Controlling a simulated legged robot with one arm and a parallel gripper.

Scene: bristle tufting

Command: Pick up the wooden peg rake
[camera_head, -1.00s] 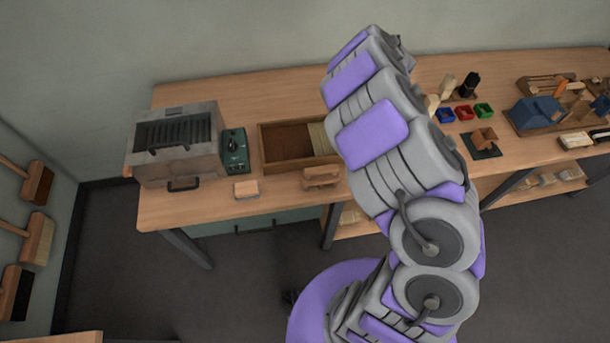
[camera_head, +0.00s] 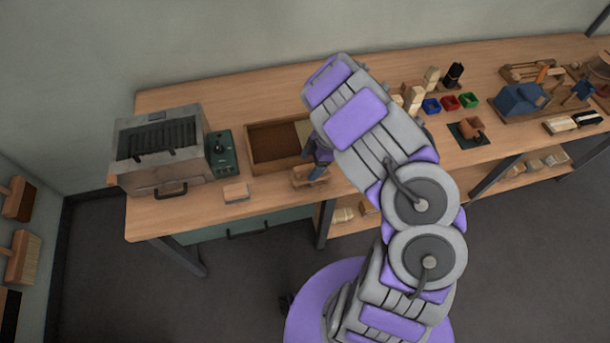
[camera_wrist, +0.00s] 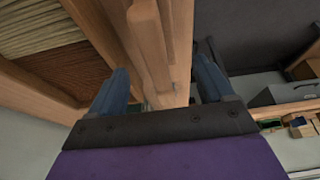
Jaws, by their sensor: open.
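The wooden peg rake (camera_head: 301,178) lies on the workbench just in front of the wooden tray, near the bench's front edge. My gripper (camera_head: 318,166) is directly over it, and my arm hides part of it. In the wrist view the rake's pale bar (camera_wrist: 150,45) stands between the two blue fingers of my gripper (camera_wrist: 160,80). The fingers are apart, one on each side of the bar, with visible gaps. Whether the fingertips reach below the top of the rake is hard to tell.
The wooden tray (camera_head: 251,158) with brown and straw-coloured fibres sits right behind the rake; its rim (camera_wrist: 38,92) is close to the left finger. A metal heater box (camera_head: 130,177), a green control unit (camera_head: 222,158) and a small wooden block (camera_head: 236,191) stand to the left.

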